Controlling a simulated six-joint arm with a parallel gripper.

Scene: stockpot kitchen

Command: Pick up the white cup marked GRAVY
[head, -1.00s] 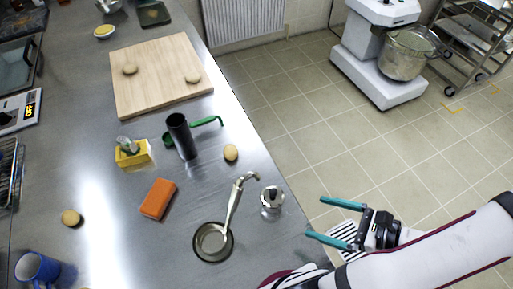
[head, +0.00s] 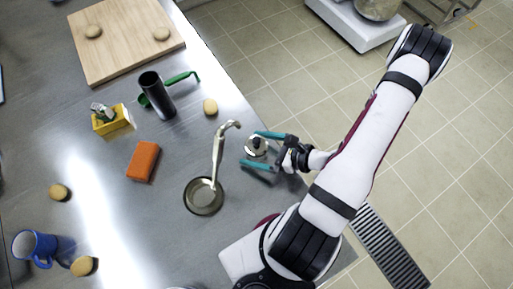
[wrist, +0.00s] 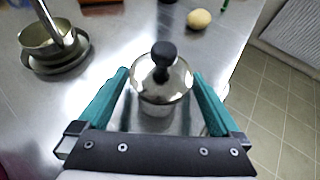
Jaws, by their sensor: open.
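I see no white cup marked GRAVY in either view. My gripper (head: 250,149) is open near the counter's right edge. In the wrist view its teal fingers (wrist: 160,74) stand on either side of a small shiny metal pot (wrist: 164,92) with a black knob on its lid. The pot also shows in the head view (head: 257,145), partly hidden by my gripper. I cannot tell whether the fingers touch it. A blue mug (head: 33,246) stands at the lower left of the head view; no lettering shows on it.
A ladle (head: 217,160) rests with its bowl in a round metal dish (head: 203,198) left of my gripper. An orange sponge (head: 143,161), yellow box (head: 110,122), black cylinder (head: 156,95), several potato-like lumps and a wooden board (head: 120,45) lie beyond.

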